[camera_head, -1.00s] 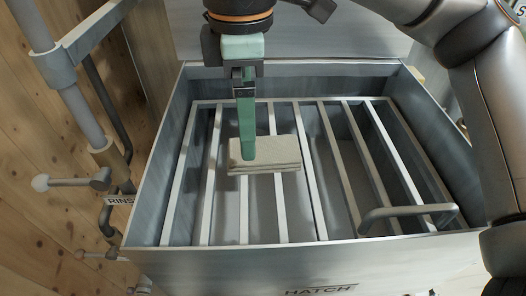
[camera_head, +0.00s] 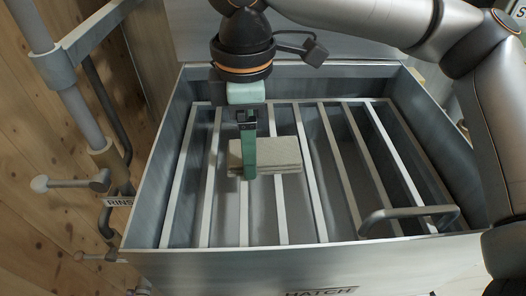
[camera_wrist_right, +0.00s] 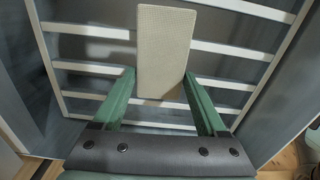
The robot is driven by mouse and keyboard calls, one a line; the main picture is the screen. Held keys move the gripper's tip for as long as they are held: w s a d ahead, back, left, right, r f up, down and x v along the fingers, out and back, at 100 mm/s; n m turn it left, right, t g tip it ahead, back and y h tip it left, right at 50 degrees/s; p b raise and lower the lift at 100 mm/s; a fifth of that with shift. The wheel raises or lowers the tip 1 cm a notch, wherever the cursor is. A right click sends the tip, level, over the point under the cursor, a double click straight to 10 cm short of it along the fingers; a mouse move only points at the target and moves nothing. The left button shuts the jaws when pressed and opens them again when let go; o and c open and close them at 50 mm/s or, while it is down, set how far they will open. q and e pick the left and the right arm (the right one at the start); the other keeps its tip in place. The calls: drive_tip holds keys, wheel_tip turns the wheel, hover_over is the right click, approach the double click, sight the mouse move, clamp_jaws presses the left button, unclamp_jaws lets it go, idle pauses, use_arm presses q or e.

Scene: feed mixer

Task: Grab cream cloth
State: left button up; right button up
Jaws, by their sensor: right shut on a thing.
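The cream cloth (camera_head: 281,155) is a folded, flat rectangular pad lying on the slats of the open hatch bin. It also shows in the wrist view (camera_wrist_right: 165,40), with its near end between my fingertips. My right gripper (camera_head: 249,174) comes down from above with its green fingers at the cloth's left part. In the wrist view the two fingers (camera_wrist_right: 159,76) sit one on each side of the cloth, closed on its edges. The cloth still looks level with the slats. My left gripper is not in view.
The grate (camera_head: 316,190) of pale bars spans the bin, with gaps between the bars. The bin's metal walls (camera_head: 150,190) rise around it. A grey handle (camera_head: 408,211) stands at the front right. Pipes and a RINSE lever (camera_head: 75,184) are on the left.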

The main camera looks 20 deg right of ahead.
drive_tip(key=c, duration=0.6)
drive_tip(key=shift+r, duration=0.15)
